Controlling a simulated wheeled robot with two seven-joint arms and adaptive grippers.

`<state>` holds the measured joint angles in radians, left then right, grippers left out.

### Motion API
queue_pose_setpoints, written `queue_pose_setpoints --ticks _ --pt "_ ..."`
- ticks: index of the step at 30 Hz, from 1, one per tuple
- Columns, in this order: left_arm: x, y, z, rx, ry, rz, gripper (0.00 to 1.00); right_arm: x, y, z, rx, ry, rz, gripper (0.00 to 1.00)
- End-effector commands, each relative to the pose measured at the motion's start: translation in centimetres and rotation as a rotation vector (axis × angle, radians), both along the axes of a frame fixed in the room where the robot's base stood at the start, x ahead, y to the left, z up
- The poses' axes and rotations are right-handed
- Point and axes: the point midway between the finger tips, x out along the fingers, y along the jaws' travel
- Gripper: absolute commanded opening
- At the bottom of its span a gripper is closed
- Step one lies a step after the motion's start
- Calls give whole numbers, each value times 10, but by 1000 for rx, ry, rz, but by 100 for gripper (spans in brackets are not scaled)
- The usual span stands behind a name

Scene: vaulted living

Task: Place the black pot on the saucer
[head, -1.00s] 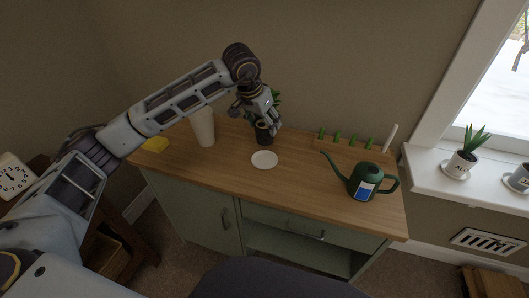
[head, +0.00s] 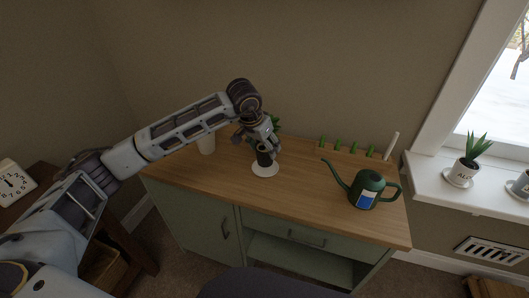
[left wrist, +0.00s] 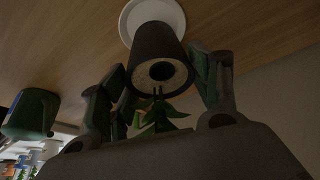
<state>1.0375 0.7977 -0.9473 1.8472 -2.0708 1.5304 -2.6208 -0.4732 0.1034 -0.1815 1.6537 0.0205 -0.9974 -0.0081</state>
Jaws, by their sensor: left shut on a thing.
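The black pot (head: 264,157) holds a green plant. It also shows in the left wrist view (left wrist: 157,42). My left gripper (head: 261,141) is shut on the pot, with its fingers on either side of it; they also show in the left wrist view (left wrist: 160,88). The white saucer (head: 265,171) lies on the wooden cabinet top. The pot is upright over the saucer and hides its back part. In the left wrist view the saucer's rim (left wrist: 127,21) shows around the pot's base. I cannot tell whether the two touch. My right gripper is out of view.
A green watering can (head: 367,190) stands to the right. The cabinet top (head: 305,190) between saucer and can is clear.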

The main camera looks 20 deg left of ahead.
Motion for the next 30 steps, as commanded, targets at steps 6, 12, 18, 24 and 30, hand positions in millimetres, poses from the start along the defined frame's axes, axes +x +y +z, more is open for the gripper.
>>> queue_pose_setpoints --ticks 6,12,18,24,30 --pt "0 0 -23 -1 1 1 31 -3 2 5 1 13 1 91" --pt "0 0 -27 0 -1 0 31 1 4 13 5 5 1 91" --pt "0 0 -27 -1 -1 0 31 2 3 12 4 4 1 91" --pt "0 0 -29 -1 0 0 31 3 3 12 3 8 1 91" --pt "0 0 -30 -1 1 0 64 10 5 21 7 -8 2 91"
